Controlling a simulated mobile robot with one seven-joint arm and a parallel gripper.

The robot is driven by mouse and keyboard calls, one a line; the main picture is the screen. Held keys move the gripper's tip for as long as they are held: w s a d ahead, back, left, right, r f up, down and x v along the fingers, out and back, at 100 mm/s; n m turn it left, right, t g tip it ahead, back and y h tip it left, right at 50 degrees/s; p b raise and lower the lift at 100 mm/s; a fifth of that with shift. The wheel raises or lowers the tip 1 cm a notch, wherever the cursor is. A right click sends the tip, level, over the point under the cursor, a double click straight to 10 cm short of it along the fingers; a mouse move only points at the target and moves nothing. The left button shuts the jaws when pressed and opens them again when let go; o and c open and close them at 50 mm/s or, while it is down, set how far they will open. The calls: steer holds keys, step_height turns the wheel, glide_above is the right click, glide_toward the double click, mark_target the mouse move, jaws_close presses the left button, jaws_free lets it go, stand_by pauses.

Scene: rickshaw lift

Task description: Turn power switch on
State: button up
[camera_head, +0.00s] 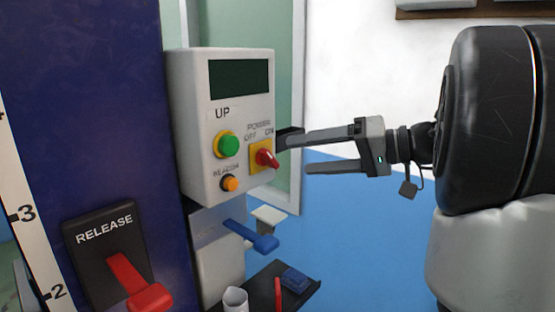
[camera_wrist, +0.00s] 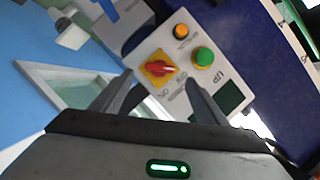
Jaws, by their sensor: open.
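The power switch (camera_head: 265,157) is a red rotary knob on a yellow square plate, under the printed words POWER, OFF and ON. It sits on the lower right of a white control box (camera_head: 180,120). In the wrist view the red knob (camera_wrist: 161,69) shows between and beyond my fingers. My gripper (camera_head: 293,153) is open, its two fingers pointing left at the box's right side. The wrist view shows my gripper (camera_wrist: 158,90) with nothing between its fingers. I cannot tell whether a fingertip touches the box.
A green button (camera_head: 228,145) and an orange button (camera_head: 230,184) are on the same box. A blue lever (camera_head: 252,236) and a dark tray (camera_head: 262,285) with small items are below. A red release lever (camera_head: 138,284) is at lower left. A glass-paned frame stands behind.

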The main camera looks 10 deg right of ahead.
mark_target(274, 159)
steer(key=x, duration=0.7)
steer(key=shift+w+a+f, duration=0.1)
steer(key=shift+w+a, duration=0.1)
steer(key=c, duration=1.1)
steer(key=shift+o, duration=0.2)
